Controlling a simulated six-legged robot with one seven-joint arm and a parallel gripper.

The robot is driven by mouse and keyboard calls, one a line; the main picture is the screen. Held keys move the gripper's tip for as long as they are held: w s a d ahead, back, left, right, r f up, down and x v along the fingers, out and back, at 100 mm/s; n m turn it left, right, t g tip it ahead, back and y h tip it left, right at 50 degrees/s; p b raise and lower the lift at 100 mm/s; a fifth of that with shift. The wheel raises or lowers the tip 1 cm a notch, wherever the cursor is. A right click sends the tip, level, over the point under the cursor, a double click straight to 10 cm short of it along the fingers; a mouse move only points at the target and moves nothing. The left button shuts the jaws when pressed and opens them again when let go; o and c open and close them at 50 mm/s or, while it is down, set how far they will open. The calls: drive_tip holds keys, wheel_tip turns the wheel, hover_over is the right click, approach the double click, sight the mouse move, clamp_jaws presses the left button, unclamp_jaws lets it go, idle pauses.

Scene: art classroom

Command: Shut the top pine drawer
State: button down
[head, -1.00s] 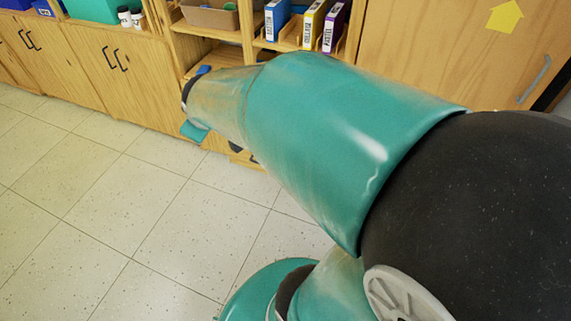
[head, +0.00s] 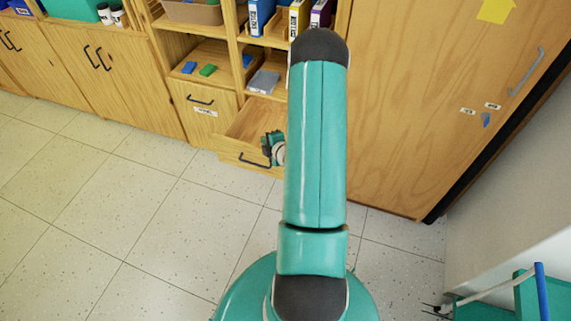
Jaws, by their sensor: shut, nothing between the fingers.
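A pine drawer (head: 240,157) is pulled out of the low wooden unit near the picture's middle. Its dark bar handle (head: 254,163) is on the front panel. I cannot tell from this view whether another drawer lies below or behind my arm. My gripper (head: 270,150) is small and partly hidden by my teal arm. It appears over the open drawer, close behind the front panel at its right part. The fingers are shut with nothing seen between them. I cannot tell whether they touch the drawer.
A closed labelled front (head: 202,112) is left of the drawer. Shelves above hold blue and green blocks (head: 208,70) and upright binders (head: 261,15). A tall wooden door (head: 420,110) stands at right. The tiled floor (head: 150,215) in front is clear.

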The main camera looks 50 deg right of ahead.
drive_tip(key=s+a+f+t+h, duration=0.3)
drive_tip(key=s+f+t+h, duration=0.1)
drive_tip(key=s+f, duration=1.05)
drive_tip(key=s+d+x, duration=0.1)
drive_tip(key=d+x, duration=0.1)
drive_tip(key=x, duration=0.9)
drive_tip(key=shift+w+d, duration=0.3)
drive_tip(key=shift+d, duration=0.15)
